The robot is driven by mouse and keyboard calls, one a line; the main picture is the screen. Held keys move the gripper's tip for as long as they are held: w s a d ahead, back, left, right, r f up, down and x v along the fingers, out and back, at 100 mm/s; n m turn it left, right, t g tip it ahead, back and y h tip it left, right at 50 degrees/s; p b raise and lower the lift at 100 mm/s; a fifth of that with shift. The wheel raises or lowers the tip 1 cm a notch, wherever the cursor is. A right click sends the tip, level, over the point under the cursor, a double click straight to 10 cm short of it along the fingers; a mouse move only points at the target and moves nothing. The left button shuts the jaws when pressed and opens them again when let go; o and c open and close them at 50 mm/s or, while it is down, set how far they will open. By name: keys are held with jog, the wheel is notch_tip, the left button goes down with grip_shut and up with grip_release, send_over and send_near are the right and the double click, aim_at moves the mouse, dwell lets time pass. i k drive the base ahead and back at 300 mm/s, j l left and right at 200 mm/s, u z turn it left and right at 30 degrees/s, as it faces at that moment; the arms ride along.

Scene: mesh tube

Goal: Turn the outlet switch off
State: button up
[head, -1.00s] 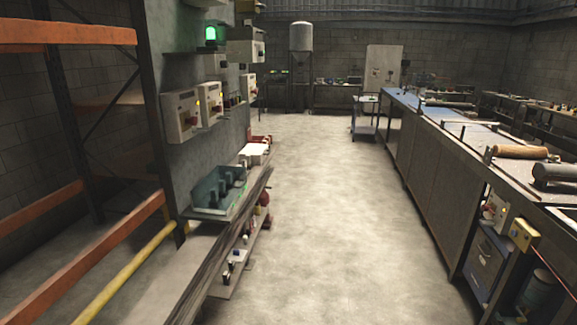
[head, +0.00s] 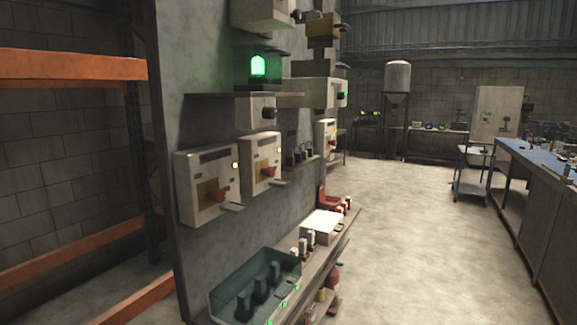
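A grey upright panel on the left carries several switch boxes. One pale box (head: 207,188) has a red handle and a small yellow light. A similar box (head: 262,162) with a red handle is just right of it. Another pale box (head: 327,138) is further along the panel. I cannot read any labels, so I cannot tell which one is the outlet switch. My gripper is not in view.
A teal tray with dark blocks (head: 226,293) stands on a ledge below the boxes. An orange rack (head: 70,66) is at the left. Open concrete floor (head: 415,235) lies right of the panel. A small cart (head: 474,178) and a long bench (head: 540,165) stand on the right.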

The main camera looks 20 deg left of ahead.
aim_at(269, 171)
jog(key=i, duration=1.8)
jog(key=i+u, duration=0.3)
jog(key=i+l+u, duration=0.25)
jog(key=i+j, duration=0.1)
